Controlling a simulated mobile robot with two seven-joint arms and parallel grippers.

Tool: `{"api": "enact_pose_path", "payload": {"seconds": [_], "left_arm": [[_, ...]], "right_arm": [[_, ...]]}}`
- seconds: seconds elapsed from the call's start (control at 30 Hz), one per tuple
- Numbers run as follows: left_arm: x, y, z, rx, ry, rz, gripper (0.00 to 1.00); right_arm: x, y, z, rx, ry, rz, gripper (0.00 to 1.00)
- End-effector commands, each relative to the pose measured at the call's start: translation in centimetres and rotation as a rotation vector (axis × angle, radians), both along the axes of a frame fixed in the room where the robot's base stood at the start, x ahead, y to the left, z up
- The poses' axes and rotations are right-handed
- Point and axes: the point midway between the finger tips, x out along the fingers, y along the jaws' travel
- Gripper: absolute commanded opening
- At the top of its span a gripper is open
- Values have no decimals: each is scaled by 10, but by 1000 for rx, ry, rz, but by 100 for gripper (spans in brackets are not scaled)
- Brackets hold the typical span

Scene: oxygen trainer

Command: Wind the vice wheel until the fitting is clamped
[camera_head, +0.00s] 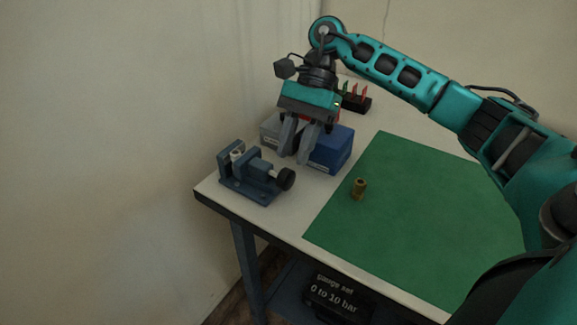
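The blue-grey vice (247,183) stands near the table's left corner. Its dark round wheel (286,179) is on its right side. A small pale metal fitting (237,155) stands upright between the vice jaws; whether the jaws touch it I cannot tell. My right gripper (295,156) hangs above the table, beyond the vice and wheel, fingers pointing down and spread apart with nothing seen between them. It is apart from the wheel. My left gripper is not in view.
A blue box (331,151) and a grey box (270,130) stand behind my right gripper. A dark rack (356,102) with red and green pieces is at the back. A wall borders the table's left.

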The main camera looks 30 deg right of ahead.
Motion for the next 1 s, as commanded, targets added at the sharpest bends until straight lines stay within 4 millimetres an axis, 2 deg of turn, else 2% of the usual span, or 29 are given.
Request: {"api": "enact_pose_path", "payload": {"seconds": [0.03, 0.2, 0.4, 1.0], "left_arm": [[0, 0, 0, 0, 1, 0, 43], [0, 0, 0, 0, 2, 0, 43], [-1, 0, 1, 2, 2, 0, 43], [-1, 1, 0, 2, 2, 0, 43]], "right_arm": [[4, -7, 12, 0, -5, -3, 32], [11, -24, 41, 0, -2, -1, 32], [15, -36, 60, 0, 1, 1, 32], [16, -39, 64, -1, 2, 1, 32]]}}
